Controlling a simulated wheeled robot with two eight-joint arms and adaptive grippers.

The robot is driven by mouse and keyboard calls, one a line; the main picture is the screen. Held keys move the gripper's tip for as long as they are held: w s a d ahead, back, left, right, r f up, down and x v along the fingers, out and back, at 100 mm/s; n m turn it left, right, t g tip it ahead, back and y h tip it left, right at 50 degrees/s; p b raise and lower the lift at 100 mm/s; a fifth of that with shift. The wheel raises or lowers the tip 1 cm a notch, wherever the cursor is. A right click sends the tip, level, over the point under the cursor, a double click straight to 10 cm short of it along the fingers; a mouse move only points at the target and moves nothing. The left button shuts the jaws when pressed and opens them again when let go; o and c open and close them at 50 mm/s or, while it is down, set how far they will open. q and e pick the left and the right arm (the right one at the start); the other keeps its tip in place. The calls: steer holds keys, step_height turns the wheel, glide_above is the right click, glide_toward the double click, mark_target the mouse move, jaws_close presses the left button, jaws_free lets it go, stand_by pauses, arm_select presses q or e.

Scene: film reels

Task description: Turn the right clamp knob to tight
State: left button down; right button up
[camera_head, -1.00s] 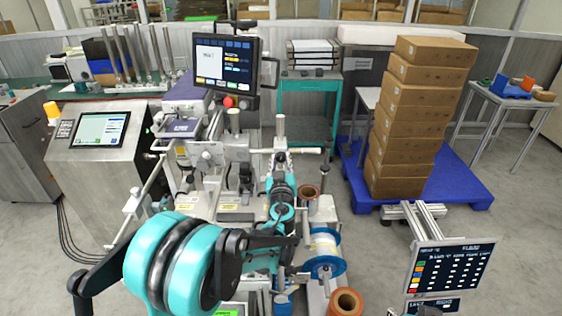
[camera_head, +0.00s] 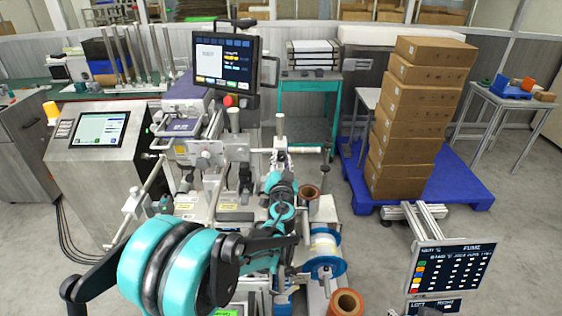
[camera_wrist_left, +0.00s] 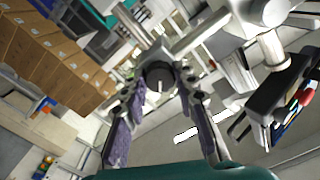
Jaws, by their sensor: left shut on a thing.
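The right clamp knob (camera_wrist_left: 160,76) is a round dark knob with a pale line on its face, at the middle of the left wrist view. My left gripper (camera_wrist_left: 160,88) has its two fingers around the knob, one on each side, and is shut on it. In the head view my left gripper (camera_head: 280,168) reaches away into the right side of the steel machine (camera_head: 228,207), just below a short pale post (camera_head: 281,126). The arm and gripper hide the knob there. My right gripper is not in view.
A monitor (camera_head: 224,68) with a red button stands above the machine. A blue-rimmed spool (camera_head: 324,250) and a brown roll (camera_head: 345,302) are close right of my left arm. A small screen (camera_head: 452,268) stands at lower right. Boxes (camera_head: 408,120) are stacked behind.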

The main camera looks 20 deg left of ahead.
arm_select(q)
steer(key=m, duration=0.4)
steer(key=shift+m, duration=0.3)
steer(key=m, duration=0.3)
steer(key=shift+m, duration=0.4)
steer(key=m, duration=0.4)
steer(key=shift+b, duration=0.35)
steer(key=shift+m, duration=2)
steer(key=c, duration=1.2)
jaws_free()
